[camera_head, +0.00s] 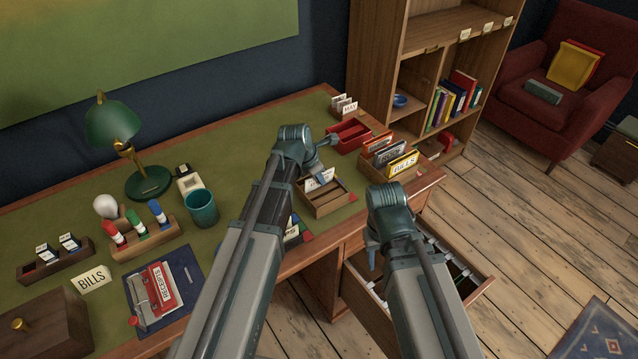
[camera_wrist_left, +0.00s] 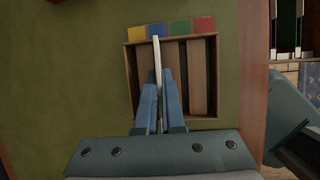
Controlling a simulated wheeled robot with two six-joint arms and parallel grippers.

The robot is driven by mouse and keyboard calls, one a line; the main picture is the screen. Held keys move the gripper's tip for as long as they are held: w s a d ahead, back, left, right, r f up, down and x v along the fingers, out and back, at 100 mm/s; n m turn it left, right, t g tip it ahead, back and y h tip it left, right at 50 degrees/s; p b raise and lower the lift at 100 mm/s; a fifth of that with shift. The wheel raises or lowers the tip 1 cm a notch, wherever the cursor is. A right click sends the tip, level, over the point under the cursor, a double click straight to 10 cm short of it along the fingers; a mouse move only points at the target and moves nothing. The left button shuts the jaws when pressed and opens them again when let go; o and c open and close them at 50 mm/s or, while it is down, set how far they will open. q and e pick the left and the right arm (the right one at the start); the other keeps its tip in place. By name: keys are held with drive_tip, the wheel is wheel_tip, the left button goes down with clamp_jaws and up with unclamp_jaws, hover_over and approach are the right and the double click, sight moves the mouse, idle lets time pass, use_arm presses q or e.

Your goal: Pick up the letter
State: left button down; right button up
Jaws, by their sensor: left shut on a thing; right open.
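A thin white letter (camera_wrist_left: 157,60) stands on edge between the fingers of my left gripper (camera_wrist_left: 160,95), which is shut on it. In the head view the letter (camera_head: 315,184) shows as a white card with dark marks at the small wooden sorter tray (camera_head: 328,208), with my left gripper (camera_head: 322,172) over it. The wrist view looks down on the tray (camera_wrist_left: 129,75), with slots and coloured squares along one edge. I cannot tell whether the letter's lower edge touches the tray. My right gripper (camera_head: 372,258) is open and empty, beside the open drawer.
A red tray (camera_head: 349,137) and a box of labelled folders (camera_head: 392,155) stand behind the sorter. An open drawer (camera_head: 455,272) juts out at the desk's right. A green lamp (camera_head: 113,125), teal cup (camera_head: 201,207) and stamp rack (camera_head: 145,240) stand on the left.

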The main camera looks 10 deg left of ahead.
use_arm(q)
drive_tip(key=shift+r, duration=0.1)
wheel_tip(320, 180, up, 10)
drive_tip(key=p, duration=1)
drive_tip(key=shift+r+p, duration=0.25)
drive_tip(key=shift+p, duration=0.1)
drive_tip(key=shift+d+f, duration=0.1)
